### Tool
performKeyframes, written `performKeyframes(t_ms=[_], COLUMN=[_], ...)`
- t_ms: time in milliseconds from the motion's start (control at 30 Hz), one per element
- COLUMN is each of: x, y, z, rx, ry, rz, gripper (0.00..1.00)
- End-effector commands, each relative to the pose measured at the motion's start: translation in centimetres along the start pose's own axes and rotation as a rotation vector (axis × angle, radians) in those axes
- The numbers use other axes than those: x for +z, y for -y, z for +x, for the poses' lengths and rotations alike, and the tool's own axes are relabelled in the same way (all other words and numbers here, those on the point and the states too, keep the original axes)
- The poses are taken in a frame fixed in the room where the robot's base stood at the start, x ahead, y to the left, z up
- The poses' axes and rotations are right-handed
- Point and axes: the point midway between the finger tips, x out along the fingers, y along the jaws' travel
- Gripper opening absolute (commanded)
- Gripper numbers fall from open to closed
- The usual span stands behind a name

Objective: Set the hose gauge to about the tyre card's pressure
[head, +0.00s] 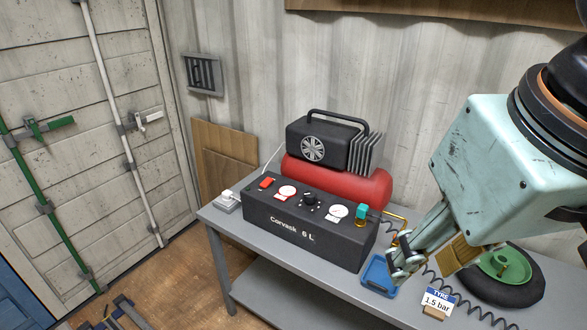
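The tyre card (437,302) reads "TYRE 1.5 bar" and stands near the bench's front right. The black compressor panel (300,230), marked "Corvask 6 L", carries a red switch (267,183), a white gauge with a red label (287,191), a black knob (310,199) and a second white gauge (337,212). The second gauge is nearer the teal outlet fitting (361,212); both needles are too small to read. My gripper (402,268) points down-left, right of the panel and over the blue tray's right side. I cannot tell its finger opening or see anything held.
The red tank (345,188) with its black motor sits behind the panel. A coiled black hose (470,308) runs along the bench toward the tyre (512,288). The blue tray (376,280) lies right of the panel. Space above the panel's front is clear.

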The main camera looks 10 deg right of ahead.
Motion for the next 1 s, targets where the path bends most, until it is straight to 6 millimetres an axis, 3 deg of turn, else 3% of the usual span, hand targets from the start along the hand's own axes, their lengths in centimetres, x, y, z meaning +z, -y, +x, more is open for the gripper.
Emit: performKeyframes(t_ms=[567,767,1000], x=[-0.6,-2.3,-5.9], y=[0.0,-0.2,-0.4], z=[-0.1,-0.4,-0.6], rx=[0.002,0.010,0.025], ry=[0.004,0.020,0.049], rz=[-0.013,-0.058,-0.148], gripper=[0.37,0.37,0.37])
